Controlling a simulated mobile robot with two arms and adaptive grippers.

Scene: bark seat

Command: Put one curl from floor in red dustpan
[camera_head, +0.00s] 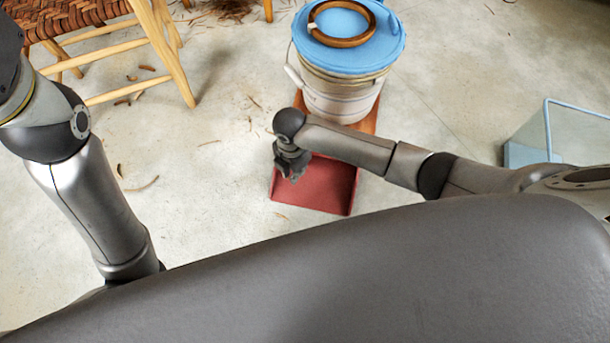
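The red dustpan (325,186) lies on the floor in the middle of the head view. My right gripper (289,172) is over its left rear part, pointing down. Its fingers are small and dark here, so I cannot tell whether they are open or hold anything. Thin brown curls lie on the floor left of the dustpan, among them a long curl (144,185), a short one (209,143) and another (255,103). A small curl (280,215) lies just in front of the dustpan's left corner. My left gripper is hidden behind my own body.
A bucket (341,100) with a blue lid (349,52) and a wooden ring (342,41) stands behind the dustpan. A wooden chair with a woven seat (65,18) is at the upper left. A clear blue-edged bin (565,130) stands at the right.

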